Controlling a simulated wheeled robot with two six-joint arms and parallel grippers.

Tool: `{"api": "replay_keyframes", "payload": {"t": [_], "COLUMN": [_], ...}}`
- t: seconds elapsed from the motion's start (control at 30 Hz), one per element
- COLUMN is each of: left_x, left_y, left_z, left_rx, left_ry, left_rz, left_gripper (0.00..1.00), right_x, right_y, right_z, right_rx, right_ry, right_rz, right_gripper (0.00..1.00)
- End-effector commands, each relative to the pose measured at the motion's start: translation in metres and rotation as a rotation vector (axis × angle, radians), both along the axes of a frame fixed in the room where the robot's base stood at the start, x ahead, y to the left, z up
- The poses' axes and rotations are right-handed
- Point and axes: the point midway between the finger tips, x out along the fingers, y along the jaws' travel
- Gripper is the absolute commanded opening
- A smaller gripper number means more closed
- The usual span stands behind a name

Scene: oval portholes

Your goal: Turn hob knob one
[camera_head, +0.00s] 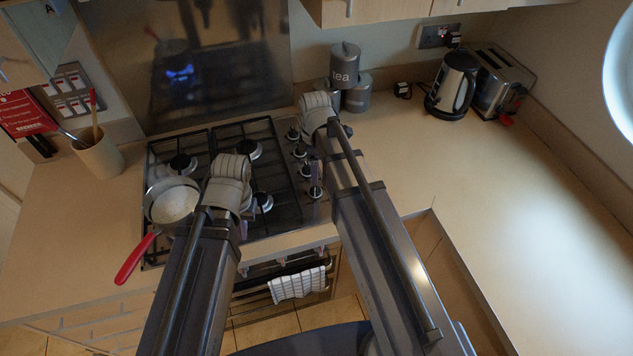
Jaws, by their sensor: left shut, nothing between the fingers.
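The gas hob (278,210) is set in the counter, with a column of several silver-and-black hob knobs (299,151) along its right side. No marking shows which one is knob one. My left gripper (246,230) is shut and empty over the front right part of the hob, left of the nearest knob (315,192) and apart from it. My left wrist hides most of it. My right gripper (315,172) hangs below its wrist close to the knobs, largely hidden by the arm. I cannot tell whether it touches a knob or how its jaws stand.
A pan (172,200) with a red handle sits on the left burners, beside my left arm. Grey canisters (344,66), a kettle (452,86) and a toaster (500,82) stand at the back. The right counter (520,210) is clear. A towel (297,284) hangs on the oven.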

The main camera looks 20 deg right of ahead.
Motion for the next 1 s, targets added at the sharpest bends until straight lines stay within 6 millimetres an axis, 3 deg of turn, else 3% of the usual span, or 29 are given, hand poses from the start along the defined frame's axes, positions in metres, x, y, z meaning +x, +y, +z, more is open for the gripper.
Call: {"api": "replay_keyframes", "payload": {"t": [0.6, 1.0], "left_x": [0.000, 0.000], "left_y": [0.000, 0.000], "left_z": [-0.071, -0.073], "left_rx": [0.000, 0.000], "left_ry": [0.000, 0.000], "left_rz": [0.001, 0.001], "left_gripper": [0.00, 0.00], "right_x": [0.000, 0.000], "right_y": [0.000, 0.000], "right_z": [-0.071, -0.073], "right_rx": [0.000, 0.000], "right_ry": [0.000, 0.000], "right_rz": [-0.001, -0.001], "right_gripper": [0.76, 0.74]}}
